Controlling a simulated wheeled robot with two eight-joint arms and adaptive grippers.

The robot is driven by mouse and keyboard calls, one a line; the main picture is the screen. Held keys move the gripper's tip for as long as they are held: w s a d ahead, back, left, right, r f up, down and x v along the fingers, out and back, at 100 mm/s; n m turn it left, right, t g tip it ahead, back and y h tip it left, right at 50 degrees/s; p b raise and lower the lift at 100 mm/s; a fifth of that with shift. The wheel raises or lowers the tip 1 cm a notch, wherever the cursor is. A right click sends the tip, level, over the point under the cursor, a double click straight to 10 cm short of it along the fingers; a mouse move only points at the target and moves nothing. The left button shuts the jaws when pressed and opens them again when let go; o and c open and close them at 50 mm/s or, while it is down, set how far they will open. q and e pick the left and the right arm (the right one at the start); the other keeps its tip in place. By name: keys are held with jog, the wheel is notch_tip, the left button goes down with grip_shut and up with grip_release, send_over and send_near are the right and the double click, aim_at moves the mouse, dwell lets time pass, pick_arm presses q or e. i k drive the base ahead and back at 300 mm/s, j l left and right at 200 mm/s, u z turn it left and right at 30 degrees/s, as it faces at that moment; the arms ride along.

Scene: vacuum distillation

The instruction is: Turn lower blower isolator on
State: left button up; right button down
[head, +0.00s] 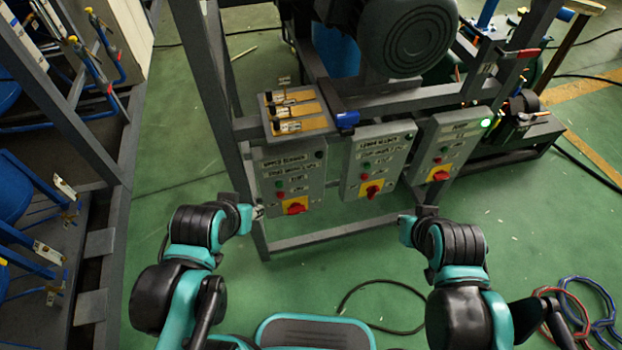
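The lower blower box (377,160) is the middle of three grey control boxes on the frame. Its isolator (372,190) is a red rotary handle on a yellow plate at the bottom; the handle looks roughly upright. A green and a red button sit above it, and no lamp on this box looks lit. My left gripper (256,212) is beside the lower left edge of the upper blower box (289,178), apart from the middle box. My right gripper (422,212) is below and right of the lower blower isolator, not on it. Both grippers' fingers are too small to judge.
The right-hand box (448,142) has a lit green lamp (486,122) and its own red-yellow isolator (439,175). A grey frame bar (335,233) runs below the boxes. A black cable (385,283) lies on the green floor. Red and blue hoses (580,310) lie at the right.

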aim_at(372, 192)
jog(key=i+l+u, duration=0.1)
jog(key=l+u, duration=0.8)
jog(key=k+l+u, duration=0.1)
jog(key=l+u, duration=0.35)
jog(key=l, duration=0.15)
jog(key=k+l+u, duration=0.1)
jog(key=l+u, duration=0.35)
jog(key=k+l+u, duration=0.25)
jog(key=l+u, duration=0.2)
jog(key=k+l, duration=0.45)
jog(key=l, duration=0.2)
jog(key=k+l+u, duration=0.15)
jog(key=k+l, duration=0.3)
jog(key=l, duration=0.2)
jog(key=k+l, duration=0.45)
jog(key=l, duration=0.15)
